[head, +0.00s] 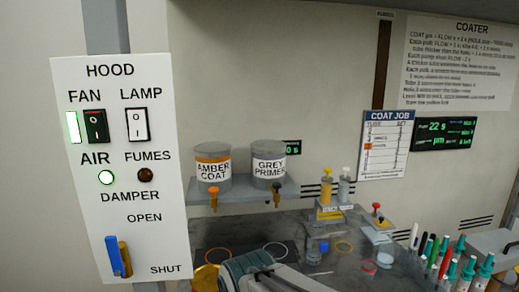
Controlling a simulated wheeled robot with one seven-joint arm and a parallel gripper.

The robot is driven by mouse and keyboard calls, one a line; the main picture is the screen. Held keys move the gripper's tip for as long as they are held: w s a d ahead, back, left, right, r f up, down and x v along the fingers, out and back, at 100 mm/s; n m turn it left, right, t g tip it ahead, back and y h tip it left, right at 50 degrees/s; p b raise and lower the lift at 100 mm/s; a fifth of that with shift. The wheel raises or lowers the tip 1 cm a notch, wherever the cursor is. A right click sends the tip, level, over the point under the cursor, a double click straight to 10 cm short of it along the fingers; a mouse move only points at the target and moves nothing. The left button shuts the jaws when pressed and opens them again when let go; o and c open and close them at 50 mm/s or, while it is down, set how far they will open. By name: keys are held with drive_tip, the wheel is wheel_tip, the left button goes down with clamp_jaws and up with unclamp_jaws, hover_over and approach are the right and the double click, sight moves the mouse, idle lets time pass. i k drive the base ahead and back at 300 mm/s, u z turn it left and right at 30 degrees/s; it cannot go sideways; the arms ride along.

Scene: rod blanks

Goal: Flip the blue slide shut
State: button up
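A blue slide handle (113,255) stands out low on the white hood panel (150,215), under the word DAMPER. It is tall, narrow and slightly tilted. A brownish-yellow upright piece (125,258) is right beside it. The word OPEN is above and to the right of the handle, and SHUT is to its lower right. I cannot tell exactly where the handle sits in its travel. A grey-white part of my arm shows at the bottom edge, right of the panel and apart from the handle. My gripper's fingertips are not in view.
Amber (213,171) and grey (268,174) jars stand on a shelf. Bottles and pens crowd the bench's right.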

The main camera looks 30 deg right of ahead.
sight(323, 245)
drive_tip(key=k, duration=1.3)
drive_tip(key=z, duration=0.65)
drive_tip(key=i, duration=0.5)
drive_tip(key=z, duration=0.5)
drive_tip(key=i, duration=0.95)
drive_tip(key=u, duration=0.55)
